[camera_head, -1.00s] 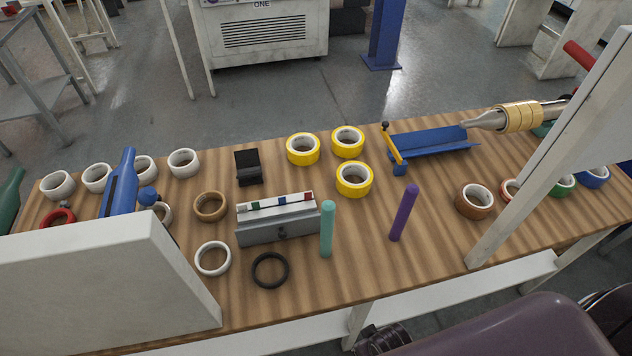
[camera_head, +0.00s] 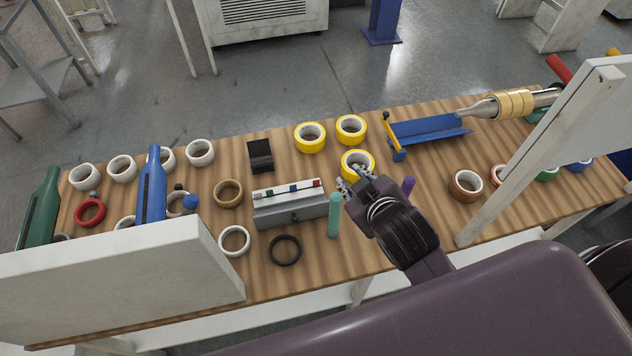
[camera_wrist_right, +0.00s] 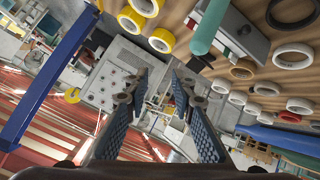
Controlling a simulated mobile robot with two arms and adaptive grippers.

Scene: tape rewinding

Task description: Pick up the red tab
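The red tab (camera_head: 317,183) sits at the right end of a white strip on top of a grey box (camera_head: 290,208). Blue, green and dark tabs share the strip. My right gripper (camera_head: 347,186) is above the table, just right of the box and the red tab, apart from them. In the right wrist view its two fingers (camera_wrist_right: 160,82) are spread with nothing between them. My left gripper is in neither view.
A teal cylinder (camera_head: 334,215) stands close beside the box and my gripper. A yellow roll (camera_head: 357,163) lies just behind the gripper. A black ring (camera_head: 285,250) lies in front of the box.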

